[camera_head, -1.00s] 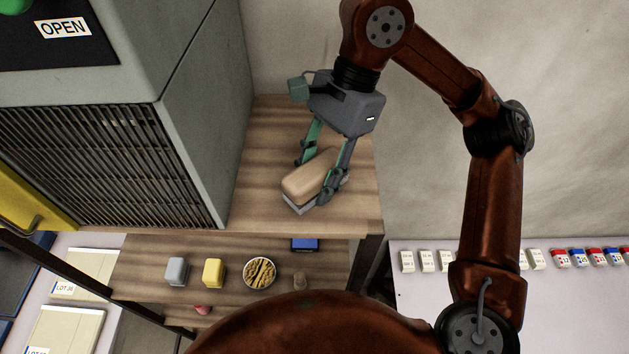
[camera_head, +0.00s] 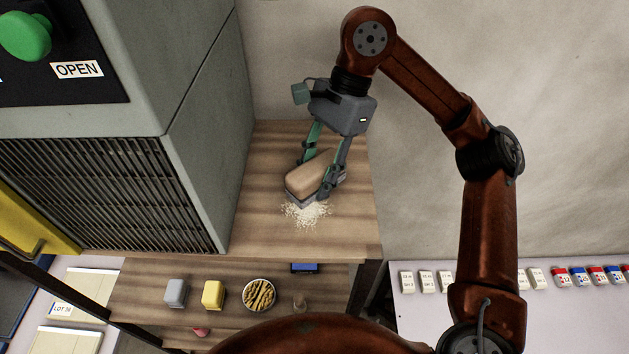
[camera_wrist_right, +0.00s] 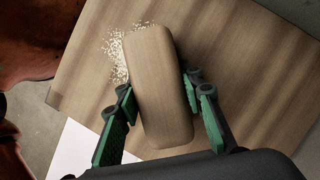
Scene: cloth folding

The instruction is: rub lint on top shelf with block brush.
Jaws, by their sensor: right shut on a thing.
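The block brush (camera_head: 312,174) has a tan wooden body with a grey underside. My right gripper (camera_head: 322,172) is shut on it and holds it at the top shelf (camera_head: 270,215). The lint (camera_head: 306,213) is a pale scatter of bits on the shelf, at the brush's front edge; part of it may be hidden under the brush. In the right wrist view the brush (camera_wrist_right: 158,85) sits between the green fingers of the gripper (camera_wrist_right: 160,104), with lint (camera_wrist_right: 117,58) showing along its left side. My left gripper is not in view.
A large grey machine (camera_head: 205,130) with a vent stands left of the top shelf. A lower shelf (camera_head: 140,285) holds a grey block (camera_head: 175,292), a yellow block (camera_head: 213,294) and a bowl (camera_head: 258,294). A white table (camera_head: 430,315) with small containers is at the right.

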